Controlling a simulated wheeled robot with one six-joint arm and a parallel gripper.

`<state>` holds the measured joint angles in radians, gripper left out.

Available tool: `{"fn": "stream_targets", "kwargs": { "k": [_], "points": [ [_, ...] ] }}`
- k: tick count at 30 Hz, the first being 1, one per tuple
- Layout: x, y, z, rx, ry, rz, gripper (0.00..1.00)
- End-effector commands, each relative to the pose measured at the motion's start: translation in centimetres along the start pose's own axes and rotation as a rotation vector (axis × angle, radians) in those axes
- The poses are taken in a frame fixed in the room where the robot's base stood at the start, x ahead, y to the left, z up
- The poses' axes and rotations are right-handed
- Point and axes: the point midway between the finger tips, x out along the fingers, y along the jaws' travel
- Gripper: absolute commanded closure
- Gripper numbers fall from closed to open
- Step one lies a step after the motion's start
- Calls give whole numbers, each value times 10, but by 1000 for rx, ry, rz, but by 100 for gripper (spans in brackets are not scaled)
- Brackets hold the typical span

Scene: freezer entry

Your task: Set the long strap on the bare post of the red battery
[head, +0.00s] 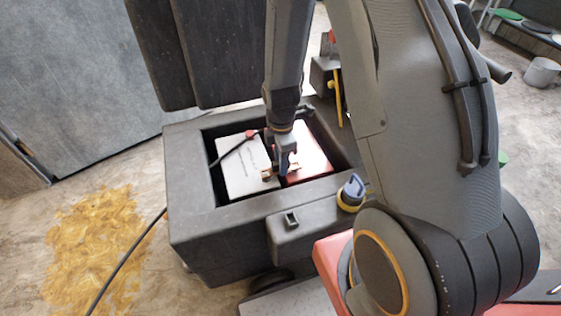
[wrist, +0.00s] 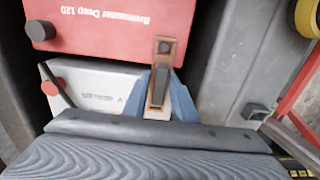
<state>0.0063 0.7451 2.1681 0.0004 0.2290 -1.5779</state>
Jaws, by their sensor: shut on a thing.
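The red battery (head: 312,163) sits in the right part of the dark box, and it fills the upper left of the wrist view (wrist: 100,25). A black-capped post (wrist: 39,30) stands at its left there. My gripper (wrist: 160,92) is shut on a copper-coloured strap (wrist: 166,47), whose far end has a dark round spot and reaches over the red battery's near right edge. In the head view my gripper (head: 284,160) is low over the two batteries. The bare post is not clearly visible; I cannot tell whether the strap touches it.
The white battery (head: 243,172) stands left of the red one, with a red-capped post (wrist: 50,88) and a black cable. The walls of the dark box (head: 190,180) surround both closely. A blue and yellow round thing (head: 352,192) is at the box's front right.

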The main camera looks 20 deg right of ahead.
Motion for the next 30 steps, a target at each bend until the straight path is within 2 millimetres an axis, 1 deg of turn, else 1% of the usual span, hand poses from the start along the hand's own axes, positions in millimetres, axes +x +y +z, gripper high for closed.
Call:
{"fn": "stream_targets", "kwargs": {
  "k": [30],
  "points": [
    [20,0,0,0,0,0,98]
  ]
}}
